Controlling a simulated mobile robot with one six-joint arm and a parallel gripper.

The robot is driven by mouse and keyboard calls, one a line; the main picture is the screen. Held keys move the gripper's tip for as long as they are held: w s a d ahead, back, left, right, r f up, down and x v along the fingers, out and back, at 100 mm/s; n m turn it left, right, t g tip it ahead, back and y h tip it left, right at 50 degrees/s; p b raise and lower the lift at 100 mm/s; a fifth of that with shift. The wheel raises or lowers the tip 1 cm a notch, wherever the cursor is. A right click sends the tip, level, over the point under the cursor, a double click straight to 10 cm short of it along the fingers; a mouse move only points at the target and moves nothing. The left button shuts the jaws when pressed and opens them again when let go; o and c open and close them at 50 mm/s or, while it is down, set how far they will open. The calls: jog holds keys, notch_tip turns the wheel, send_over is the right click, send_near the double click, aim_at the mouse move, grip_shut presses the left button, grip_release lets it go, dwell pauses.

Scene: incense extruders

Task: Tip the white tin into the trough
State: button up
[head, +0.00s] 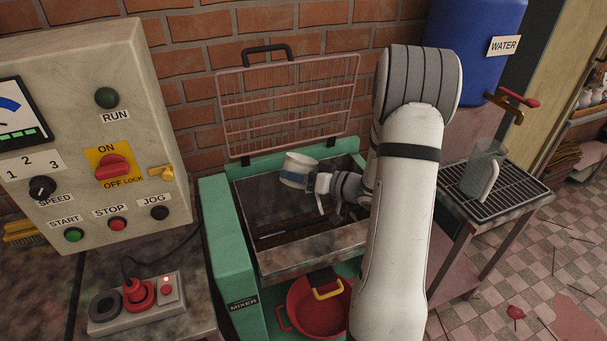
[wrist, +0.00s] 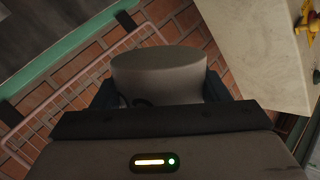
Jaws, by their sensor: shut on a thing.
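The white tin (head: 296,168) with a blue band is held above the trough (head: 280,254), tilted over on its side. My gripper (head: 311,180) is shut on it. In the wrist view the tin (wrist: 160,75) sits between the two dark fingers of my gripper (wrist: 160,92), its pale end facing up in the picture. The trough is a grey metal basin in a green mixer, with dark bars or a shaft inside near the front. What is in the tin and whether anything pours from it cannot be seen.
The pink wire guard (head: 288,105) stands raised behind the trough. A control cabinet (head: 90,130) is close on the left. A red basin (head: 310,305) sits below the trough. On the right a glass jug (head: 484,170) stands on a rack under a blue water tank (head: 470,40).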

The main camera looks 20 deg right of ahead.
jog(key=b, duration=0.1)
jog(key=f+n+b, duration=0.1)
jog(key=shift+w+d+f+n+b, duration=0.15)
jog(key=shift+n+b, duration=0.15)
jog(key=shift+b, duration=0.1)
jog(key=n+b, duration=0.1)
jog(key=b, duration=0.1)
jog(key=shift+w+d+f+n+h+b, duration=0.2)
jog(key=shift+f+n+h+b, duration=0.1)
jog(key=shift+n+h, duration=0.1)
jog(key=shift+d+r+n+b, duration=0.1)
jog(key=shift+r+n+b, duration=0.1)
jog(key=shift+n+b, duration=0.2)
jog(key=shift+w+d+f+n+b, duration=0.15)
jog(key=shift+f+n+b, duration=0.25)
jog(key=shift+b, duration=0.5)
notch_tip(320, 180, up, 6)
jog(key=p, duration=0.4)
jog(key=shift+f+p, duration=0.1)
jog(key=shift+p, duration=0.25)
jog(key=shift+f, duration=0.1)
